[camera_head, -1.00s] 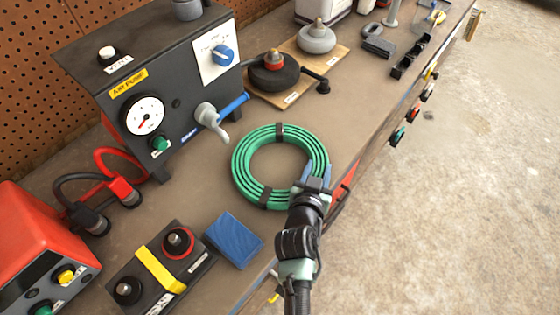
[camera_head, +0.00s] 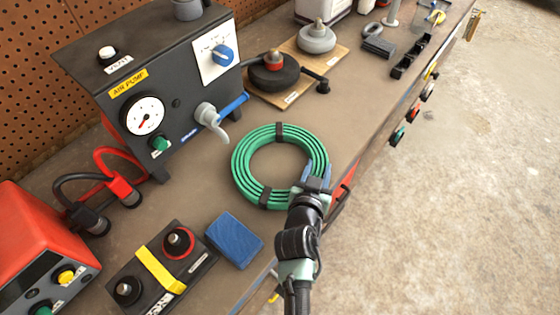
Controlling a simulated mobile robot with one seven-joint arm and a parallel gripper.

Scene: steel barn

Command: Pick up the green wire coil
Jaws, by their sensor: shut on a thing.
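The green wire coil (camera_head: 243,158) is a flat ring bound with black bands. It lies on the workbench in the middle of the view. My gripper (camera_head: 316,174) is at the coil's lower right side, with its blue-grey fingers shut on the coil's band of wire. The fingertips partly cover the wire there. I cannot tell any gap between the coil and the bench.
A black air pump box (camera_head: 175,85) stands behind left of the coil. A blue block (camera_head: 234,240) and a black battery with yellow strap (camera_head: 160,270) lie in front left. A black round knob on a board (camera_head: 274,75) is behind. The bench edge is close on the right.

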